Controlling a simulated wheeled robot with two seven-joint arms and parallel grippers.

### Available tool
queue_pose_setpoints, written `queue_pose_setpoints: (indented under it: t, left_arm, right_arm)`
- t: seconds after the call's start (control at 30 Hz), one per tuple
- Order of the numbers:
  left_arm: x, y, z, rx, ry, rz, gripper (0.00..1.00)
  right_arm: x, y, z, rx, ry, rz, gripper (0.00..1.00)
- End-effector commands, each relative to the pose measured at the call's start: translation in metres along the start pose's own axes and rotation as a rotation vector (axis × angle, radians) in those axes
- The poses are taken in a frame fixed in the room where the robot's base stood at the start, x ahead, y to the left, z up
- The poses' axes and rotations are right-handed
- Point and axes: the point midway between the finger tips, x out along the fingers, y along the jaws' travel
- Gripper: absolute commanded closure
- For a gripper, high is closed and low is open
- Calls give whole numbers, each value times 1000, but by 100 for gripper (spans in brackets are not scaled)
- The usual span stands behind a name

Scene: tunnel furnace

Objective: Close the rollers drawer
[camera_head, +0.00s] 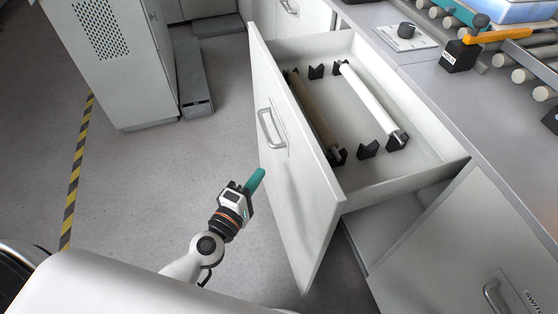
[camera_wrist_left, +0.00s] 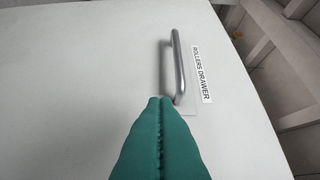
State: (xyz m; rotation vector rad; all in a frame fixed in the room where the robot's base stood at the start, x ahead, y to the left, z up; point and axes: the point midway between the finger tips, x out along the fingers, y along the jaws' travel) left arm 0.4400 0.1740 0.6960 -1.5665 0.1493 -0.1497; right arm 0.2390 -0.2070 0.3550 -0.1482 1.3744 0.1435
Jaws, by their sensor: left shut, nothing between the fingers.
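The rollers drawer (camera_head: 410,168) is pulled out of the grey cabinet in the head view. Inside it lie a white roller (camera_head: 367,98) and a brown roller (camera_head: 314,115) on black holders. Its white front panel (camera_head: 295,195) carries a metal handle (camera_head: 270,128). In the left wrist view the handle (camera_wrist_left: 179,65) sits beside a "ROLLERS DRAWER" label (camera_wrist_left: 202,74). My left gripper (camera_head: 257,178), with teal fingers, is shut and empty, in front of the panel and below the handle. In the wrist view the fingertips (camera_wrist_left: 160,99) overlap the handle's lower end; I cannot tell whether they touch. My right gripper is not in view.
A conveyor with rollers (camera_head: 522,75) and an orange part (camera_head: 497,35) are on the worktop (camera_head: 440,105) at right. Another cabinet door (camera_head: 470,255) is at lower right. A grey perforated cabinet (camera_head: 105,60) stands at upper left. The floor between is clear.

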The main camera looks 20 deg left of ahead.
Motion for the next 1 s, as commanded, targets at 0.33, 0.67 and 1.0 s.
queue_pose_setpoints:
  t: [0.33, 0.67, 1.0]
  left_arm:
    - [52, -1, -20, -3, 1, -1, 100]
    - [60, 0, -29, 1, 1, 0, 100]
    - [63, 0, -31, 0, 1, 0, 100]
  right_arm:
    - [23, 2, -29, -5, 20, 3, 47]
    - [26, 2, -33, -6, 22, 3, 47]
    - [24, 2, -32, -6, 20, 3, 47]
